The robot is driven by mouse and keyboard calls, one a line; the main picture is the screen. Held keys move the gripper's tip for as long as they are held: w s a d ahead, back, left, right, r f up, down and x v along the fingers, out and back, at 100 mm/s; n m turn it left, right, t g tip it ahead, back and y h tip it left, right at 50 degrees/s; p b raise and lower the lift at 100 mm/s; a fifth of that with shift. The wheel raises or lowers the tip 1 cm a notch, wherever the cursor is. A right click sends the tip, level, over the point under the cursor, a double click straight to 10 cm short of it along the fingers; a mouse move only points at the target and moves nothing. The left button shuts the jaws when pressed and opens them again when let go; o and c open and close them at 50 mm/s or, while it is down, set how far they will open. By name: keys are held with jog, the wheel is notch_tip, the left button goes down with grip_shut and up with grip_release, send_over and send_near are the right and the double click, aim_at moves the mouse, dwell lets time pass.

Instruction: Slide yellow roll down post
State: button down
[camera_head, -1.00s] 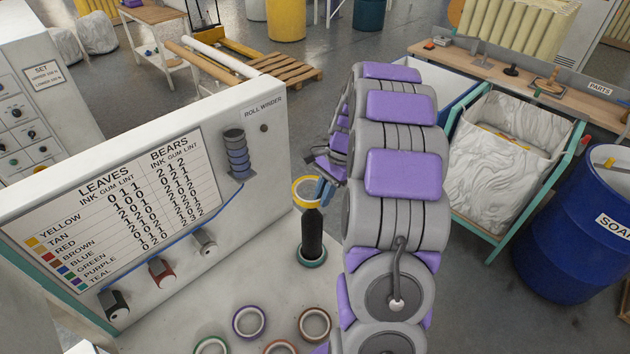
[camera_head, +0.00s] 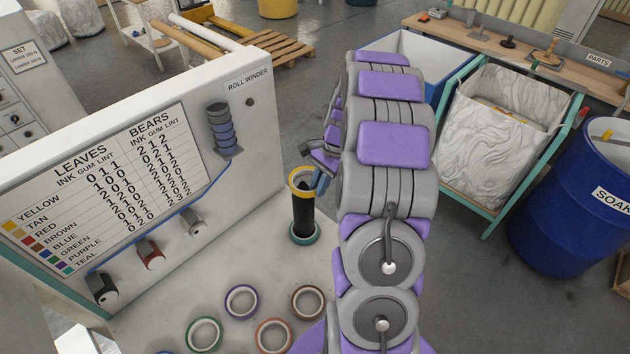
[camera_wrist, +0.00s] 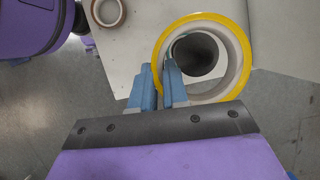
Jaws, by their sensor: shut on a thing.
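The yellow roll (camera_head: 301,181) is at the top of the dark post (camera_head: 303,216), its ring around the post's upper end in the head view. In the wrist view the yellow roll (camera_wrist: 243,50) shows from above, with the post's dark end (camera_wrist: 197,54) inside its opening, off-centre. My gripper (camera_head: 321,178) reaches the roll from the right. In the wrist view my gripper (camera_wrist: 160,85) has its blue fingers shut on the roll's near-left wall. A teal roll (camera_head: 304,235) sits around the foot of the post.
Several rolls lie on the white bench, among them a purple one (camera_head: 241,302), a green one (camera_head: 204,334) and brown ones (camera_head: 308,301). The roll winder panel (camera_head: 232,180) stands left of the post. A blue barrel (camera_head: 565,210) and a cloth-lined cart (camera_head: 490,130) are to the right.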

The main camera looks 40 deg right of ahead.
jog(key=shift+d+f, duration=0.25)
jog(key=shift+d, duration=0.25)
jog(key=shift+a, duration=0.45)
jog(key=c, duration=1.3)
grip_release()
jog(key=shift+a+r, duration=0.2)
jog(key=shift+a, duration=0.45)
jog(key=shift+c, duration=0.2)
jog(key=shift+o, duration=1.4)
jog(key=shift+d+f, duration=0.15)
jog(key=shift+d, duration=0.95)
jog(key=a+v, duration=0.1)
jog(key=v, duration=1.5)
jog(key=shift+r+p, duration=0.4)
jog(key=shift+r, duration=0.3)
jog(key=shift+w, duration=0.1)
